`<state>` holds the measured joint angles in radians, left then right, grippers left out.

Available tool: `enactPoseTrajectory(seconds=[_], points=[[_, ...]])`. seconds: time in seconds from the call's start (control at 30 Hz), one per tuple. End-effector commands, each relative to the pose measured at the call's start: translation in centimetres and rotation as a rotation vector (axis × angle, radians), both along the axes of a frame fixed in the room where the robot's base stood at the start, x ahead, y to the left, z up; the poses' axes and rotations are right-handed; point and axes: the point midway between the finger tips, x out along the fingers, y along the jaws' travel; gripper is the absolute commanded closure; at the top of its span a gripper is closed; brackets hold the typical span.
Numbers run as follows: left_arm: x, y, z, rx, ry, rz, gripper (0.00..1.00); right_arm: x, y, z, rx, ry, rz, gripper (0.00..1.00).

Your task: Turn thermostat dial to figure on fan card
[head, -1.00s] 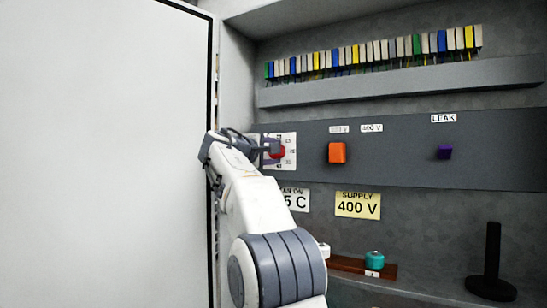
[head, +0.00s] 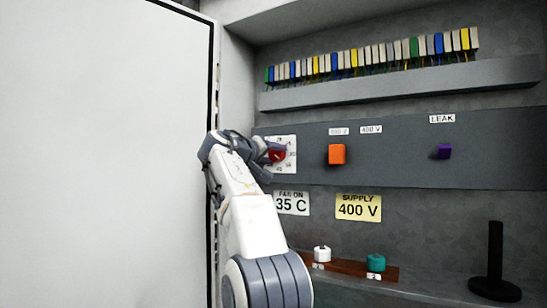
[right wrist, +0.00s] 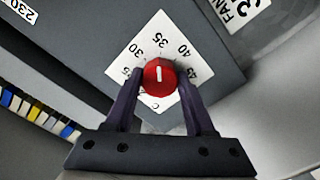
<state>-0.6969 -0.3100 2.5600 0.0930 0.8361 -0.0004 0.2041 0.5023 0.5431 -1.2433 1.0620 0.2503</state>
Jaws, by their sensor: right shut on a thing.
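The red thermostat dial (head: 278,156) sits on a white scale plate (head: 291,143) at the left of the grey panel. In the right wrist view the dial (right wrist: 160,77) shows a white mark lined up with the 35 on the scale plate (right wrist: 150,31). My right gripper (head: 268,151) is shut on the dial; in the right wrist view its dark fingers (right wrist: 160,84) lie on either side of it. The fan card (head: 292,204) below reads 35 C; part of it shows in the right wrist view (right wrist: 236,10). My left gripper is out of view.
The yellow supply card (head: 358,207) reads 400 V. White (head: 322,254) and teal (head: 376,262) knobs stand on a brown strip below. A white door (head: 105,150) fills the left.

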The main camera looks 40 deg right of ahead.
Motion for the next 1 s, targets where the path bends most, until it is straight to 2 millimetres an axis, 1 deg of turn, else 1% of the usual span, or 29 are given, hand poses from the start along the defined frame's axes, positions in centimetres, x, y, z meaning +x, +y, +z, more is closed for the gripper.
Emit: enactPoseTrajectory(seconds=[0.03, 0.3, 0.73, 0.77, 0.8, 0.83, 1.0], points=[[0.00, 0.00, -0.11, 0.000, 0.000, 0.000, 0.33, 0.06, 0.00, -0.27, 0.013, -0.015, -0.001, 1.00], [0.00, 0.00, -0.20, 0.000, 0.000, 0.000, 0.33, 0.05, 0.00, -0.27, 0.035, -0.068, -0.002, 1.00], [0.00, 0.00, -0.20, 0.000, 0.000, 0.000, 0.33, 0.05, -0.01, -0.30, 0.038, -0.073, -0.002, 1.00], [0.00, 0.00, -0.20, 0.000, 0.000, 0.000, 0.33, 0.04, -0.02, -0.30, 0.038, -0.072, -0.004, 0.34], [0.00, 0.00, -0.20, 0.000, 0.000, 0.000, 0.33, 0.04, -0.02, -0.29, 0.037, -0.072, -0.003, 0.19], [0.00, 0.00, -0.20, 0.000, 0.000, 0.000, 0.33, 0.04, -0.02, -0.27, 0.037, -0.072, -0.003, 0.16], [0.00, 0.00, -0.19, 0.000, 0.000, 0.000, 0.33, 0.03, 0.00, -0.17, 0.035, -0.074, -0.002, 0.16]])
